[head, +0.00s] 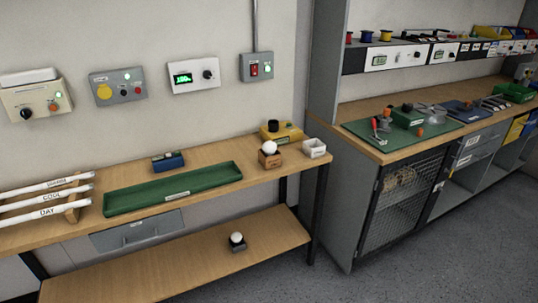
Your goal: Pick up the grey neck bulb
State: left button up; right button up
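Two round white bulbs are in view. One bulb (270,147) sits upright on a brown block (270,160) on the wooden bench, near its right end. Another bulb (236,237) sits on a dark grey block (238,246) on the bench's lower shelf. The necks of both are too small or hidden, so I cannot tell which one has a grey neck. Neither of my grippers shows in the head view.
The bench (130,231) also holds a green tray (150,197), a small blue box (168,162), a yellow box (285,133), an open white box (314,148) and labelled white tubes (45,198). The lower shelf (150,276) is mostly clear. A cluttered workbench stands right.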

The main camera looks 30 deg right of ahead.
aim_at(269, 147)
jog(key=i+l, duration=0.15)
jog(key=l, duration=0.2)
jog(key=i+l+u, duration=0.15)
jog(key=l, duration=0.25)
jog(key=i+l, duration=0.1)
jog(key=l, duration=0.25)
jog(key=i+l+u, duration=0.1)
jog(key=l, duration=0.3)
